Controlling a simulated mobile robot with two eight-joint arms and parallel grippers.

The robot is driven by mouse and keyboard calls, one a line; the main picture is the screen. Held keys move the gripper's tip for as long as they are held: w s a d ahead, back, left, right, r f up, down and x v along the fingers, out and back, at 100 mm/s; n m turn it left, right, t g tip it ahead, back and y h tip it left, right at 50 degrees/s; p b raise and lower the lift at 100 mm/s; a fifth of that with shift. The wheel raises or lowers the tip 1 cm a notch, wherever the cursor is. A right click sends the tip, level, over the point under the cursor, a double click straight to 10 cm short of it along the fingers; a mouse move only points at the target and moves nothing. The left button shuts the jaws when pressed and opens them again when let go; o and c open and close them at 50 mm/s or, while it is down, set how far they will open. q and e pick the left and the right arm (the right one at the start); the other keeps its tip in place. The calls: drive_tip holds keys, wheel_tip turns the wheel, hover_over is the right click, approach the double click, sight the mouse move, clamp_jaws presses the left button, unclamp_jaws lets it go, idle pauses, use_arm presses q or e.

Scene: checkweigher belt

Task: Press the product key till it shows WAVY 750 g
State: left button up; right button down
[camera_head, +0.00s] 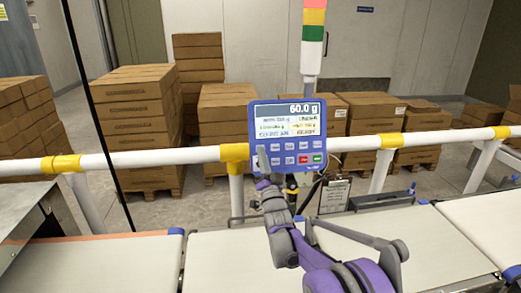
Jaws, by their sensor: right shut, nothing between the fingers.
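The blue weigher panel (288,134) stands upright in the middle of the head view, above the belt. Its top line reads 60.0 g. The lines below are too small to read, so I cannot tell which product shows. Two rows of keys sit under the screen, with a red key (303,159) and a green key (317,158) at the lower right. My right gripper (263,157) is shut and empty, at the panel's lower left keys. It covers part of that corner, and I cannot tell whether it touches a key. My left gripper is not in view.
A white rail (130,158) with yellow joints runs behind the panel. Pale belts (225,255) lie below. A signal tower (313,40) rises behind the panel. A clipboard (334,196) hangs right of my arm. Stacked cartons (137,110) stand beyond the rail.

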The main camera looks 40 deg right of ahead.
drive_tip(key=shift+w+d+f, duration=0.15)
drive_tip(key=shift+w+d, duration=0.05)
drive_tip(key=shift+w, duration=0.15)
drive_tip(key=shift+w+d+f, duration=0.1)
drive_tip(key=shift+w+d, duration=0.1)
drive_tip(key=shift+w, duration=0.15)
idle(0.8)
drive_tip(key=shift+s, duration=0.15)
drive_tip(key=shift+s+a+r, duration=0.25)
drive_tip(key=shift+s+a, duration=0.15)
drive_tip(key=shift+s, duration=0.15)
idle(0.3)
drive_tip(key=shift+s+a+r+p, duration=0.15)
drive_tip(key=shift+s+a+r, duration=0.2)
drive_tip(key=shift+s, duration=0.35)
drive_tip(key=shift+s+a+r+p, duration=0.1)
drive_tip(key=shift+s+a, duration=0.3)
drive_tip(key=shift+s, duration=0.3)
drive_tip(key=shift+s+a+r+p, duration=0.15)
drive_tip(key=shift+s+a+r, duration=0.2)
drive_tip(key=shift+s, duration=0.35)
drive_tip(key=shift+a+f, duration=0.1)
